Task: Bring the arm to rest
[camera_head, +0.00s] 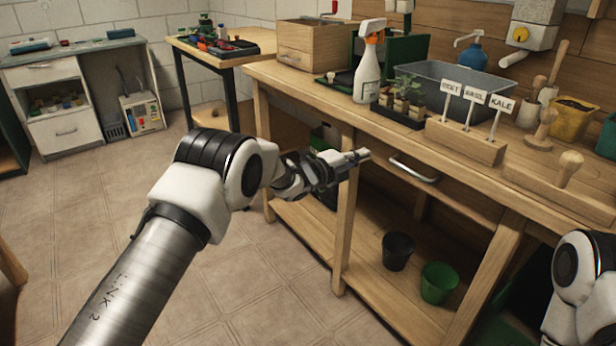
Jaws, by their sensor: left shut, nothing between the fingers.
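My left arm comes in from the lower left and reaches toward the wooden workbench (300,84). My left gripper (362,155) is shut and empty, in front of the bench's front edge near a leg. I cannot tell whether it touches the bench. Only part of my right arm shows at the lower right edge; its gripper is out of the picture.
The bench bears a spray bottle (367,72), a seedling tray (402,116), a label rack (465,142) and a grey tub (425,88). A drawer handle (413,169) juts out in front. Black (397,251) and green (438,283) pots stand on the lower shelf. Floor at left is clear.

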